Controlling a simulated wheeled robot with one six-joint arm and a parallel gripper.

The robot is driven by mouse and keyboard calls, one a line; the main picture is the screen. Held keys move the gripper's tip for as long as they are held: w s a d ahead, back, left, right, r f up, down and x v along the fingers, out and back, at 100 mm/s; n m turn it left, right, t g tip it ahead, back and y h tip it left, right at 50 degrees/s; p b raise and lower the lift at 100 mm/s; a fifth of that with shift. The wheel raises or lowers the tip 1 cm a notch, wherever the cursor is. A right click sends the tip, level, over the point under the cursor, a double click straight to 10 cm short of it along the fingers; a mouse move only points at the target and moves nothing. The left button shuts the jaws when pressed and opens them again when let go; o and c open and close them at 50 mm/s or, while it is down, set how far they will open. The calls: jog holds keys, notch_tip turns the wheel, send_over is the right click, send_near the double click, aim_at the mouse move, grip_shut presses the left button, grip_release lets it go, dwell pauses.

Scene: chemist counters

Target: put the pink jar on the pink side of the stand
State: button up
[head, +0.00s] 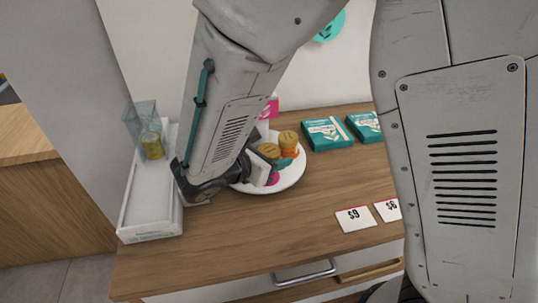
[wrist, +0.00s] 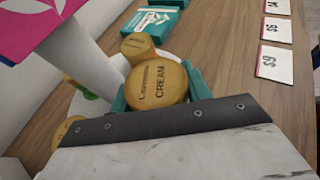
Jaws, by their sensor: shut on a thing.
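My gripper (wrist: 157,95) is shut, its teal fingers on either side of a jar with a gold lid marked CREAM (wrist: 157,83). The held jar's body is hidden in the wrist view, so its colour cannot be told. In the head view my gripper is low over the round white stand (head: 294,178), partly hidden by my arm. A pink patch (head: 272,179) shows at the stand's front. A pink sign (head: 270,108) rises on a white post, also seen in the wrist view (wrist: 50,20). An orange jar with a gold lid (head: 288,139) stands on the stand.
Teal boxes (head: 327,133) lie right of the stand. Price cards (head: 355,217) lie near the front edge. A white tray (head: 150,218) at the left holds a clear bin (head: 140,120) with a yellow jar (head: 152,146). Bare counter (head: 240,225) lies in front of the stand.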

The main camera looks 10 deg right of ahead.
jog(key=shift+w+a+f, duration=0.15)
jog(key=shift+w+f, duration=0.05)
jog(key=shift+w, duration=0.2)
jog(key=shift+f, duration=1.6)
jog(key=shift+f, duration=0.1)
jog(key=o, duration=0.7)
